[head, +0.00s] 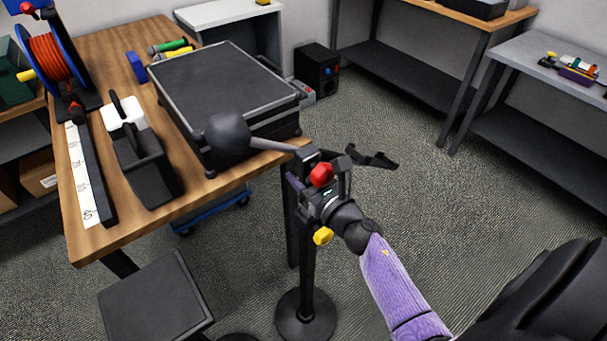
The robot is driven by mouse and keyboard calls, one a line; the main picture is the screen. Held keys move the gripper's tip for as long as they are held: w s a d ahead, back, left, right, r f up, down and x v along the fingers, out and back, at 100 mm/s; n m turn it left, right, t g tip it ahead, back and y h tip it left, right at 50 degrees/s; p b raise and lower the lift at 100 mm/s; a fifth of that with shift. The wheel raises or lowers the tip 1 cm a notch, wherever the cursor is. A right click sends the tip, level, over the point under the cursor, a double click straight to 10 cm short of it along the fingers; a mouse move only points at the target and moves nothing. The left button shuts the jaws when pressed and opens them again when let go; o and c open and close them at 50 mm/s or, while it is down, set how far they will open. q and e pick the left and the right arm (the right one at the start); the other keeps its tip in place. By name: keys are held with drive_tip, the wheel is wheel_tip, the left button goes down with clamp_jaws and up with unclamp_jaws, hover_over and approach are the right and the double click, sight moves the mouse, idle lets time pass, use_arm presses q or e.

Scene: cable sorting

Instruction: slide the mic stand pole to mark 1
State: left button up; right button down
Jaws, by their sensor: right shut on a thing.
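The mic stand rises from a round black base (305,316) on the floor, right of the workbench. Its dark pole (306,255) is upright, with a red knob (321,175) near the top and a yellow knob (323,236) lower down. A boom reaches left to a dark rounded mic head (228,133) above the bench edge. My right gripper (322,192), on the purple arm, is shut on the pole near its top; the gripper hides part of the pole there. No mark 1 can be read on the pole. My left gripper is not in view.
The wooden workbench (100,238) holds a black flight case (215,80), a black caddy (148,170), an orange cable reel (50,58) and a white strip with black markings (82,175). A stool (155,298) stands in front. The carpet right of the stand is clear.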

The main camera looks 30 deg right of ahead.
sight(312, 162)
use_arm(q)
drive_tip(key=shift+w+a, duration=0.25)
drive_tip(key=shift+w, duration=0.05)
use_arm(e)
drive_tip(key=shift+r, duration=0.1)
wheel_tip(312, 162, up, 6)
drive_tip(key=p, duration=0.5)
drive_tip(key=shift+r, duration=0.25)
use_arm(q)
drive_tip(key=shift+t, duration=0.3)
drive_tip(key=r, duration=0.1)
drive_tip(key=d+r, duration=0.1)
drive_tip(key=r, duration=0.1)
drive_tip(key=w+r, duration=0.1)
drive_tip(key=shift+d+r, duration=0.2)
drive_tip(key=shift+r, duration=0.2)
use_arm(e)
drive_tip(key=shift+f, duration=0.25)
drive_tip(key=shift+c, duration=1.2)
unclamp_jaws()
